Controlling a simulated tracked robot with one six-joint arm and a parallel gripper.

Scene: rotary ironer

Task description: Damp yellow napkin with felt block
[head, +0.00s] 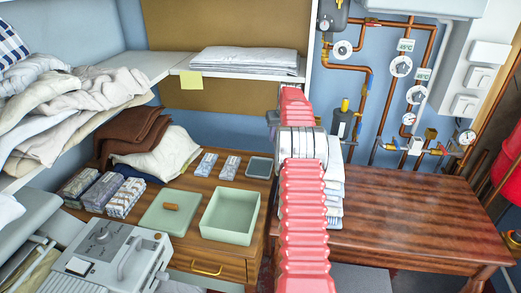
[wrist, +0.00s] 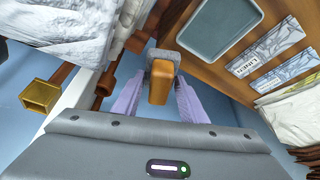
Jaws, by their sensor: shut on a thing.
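In the wrist view my gripper (wrist: 160,90) has its two pale lilac fingers closed on the orange-brown handle of the felt block (wrist: 165,55). The block's grey felt part shows just beyond the handle. In the head view my own red-sleeved arm hides the gripper and the block. I make out no yellow napkin in either view. A shallow grey-blue tray (head: 259,167) lies on the wooden cabinet top, left of my arm. It also shows in the wrist view (wrist: 215,38), close to the block and apart from it.
Two folded patterned cloths (head: 217,166) lie beside the tray. An open green box (head: 230,214) and its lid (head: 170,216) stand in front. White folded cloths (head: 335,190) show behind my arm. The right wooden table (head: 420,215) is clear; copper pipes (head: 375,80) run behind it.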

